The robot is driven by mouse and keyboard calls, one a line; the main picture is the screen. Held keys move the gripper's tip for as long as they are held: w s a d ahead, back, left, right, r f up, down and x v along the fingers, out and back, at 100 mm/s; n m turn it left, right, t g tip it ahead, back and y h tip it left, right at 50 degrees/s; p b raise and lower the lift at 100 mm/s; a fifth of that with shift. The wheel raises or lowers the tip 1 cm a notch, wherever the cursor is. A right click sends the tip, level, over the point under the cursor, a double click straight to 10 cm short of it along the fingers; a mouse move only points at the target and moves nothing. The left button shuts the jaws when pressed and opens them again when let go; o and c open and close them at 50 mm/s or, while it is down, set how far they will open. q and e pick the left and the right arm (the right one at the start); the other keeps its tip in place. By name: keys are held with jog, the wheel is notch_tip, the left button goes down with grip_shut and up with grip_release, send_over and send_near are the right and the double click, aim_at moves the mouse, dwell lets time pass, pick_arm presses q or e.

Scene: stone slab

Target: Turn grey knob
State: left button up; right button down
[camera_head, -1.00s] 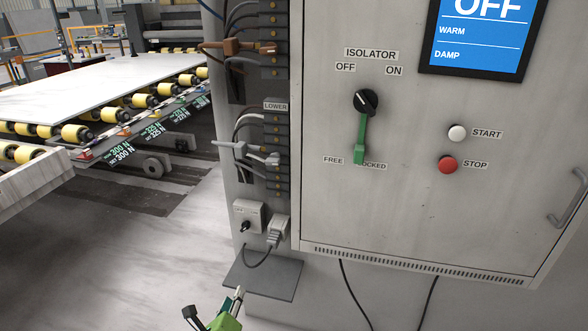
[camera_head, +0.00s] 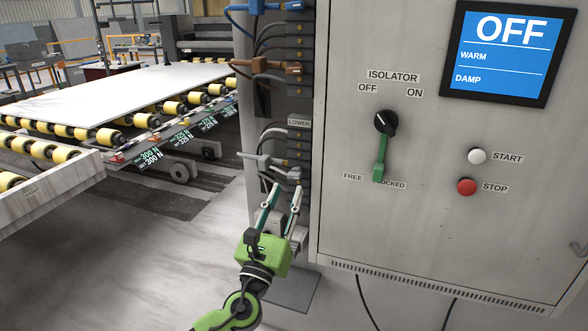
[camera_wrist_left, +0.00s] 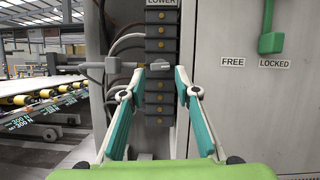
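The isolator knob (camera_head: 385,122) on the cabinet front is black. My left gripper (camera_head: 286,187) is raised just below this fitting. My right gripper is not in view.
The terminal strip (camera_head: 299,101) with cables runs down the cabinet's left side. Brown (camera_head: 265,66) and blue fittings sit higher. START (camera_head: 477,156) and STOP (camera_head: 467,187) buttons are at right. A roller conveyor with a pale slab (camera_head: 130,88) is at left. Bare floor lies between.

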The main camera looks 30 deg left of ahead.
aim_at(293, 178)
pick_arm(q)
jog(key=p+x, duration=0.1)
jog(key=x, duration=0.5)
jog(key=shift+w+p, duration=0.25)
jog(key=shift+p, duration=0.1)
grip_shut()
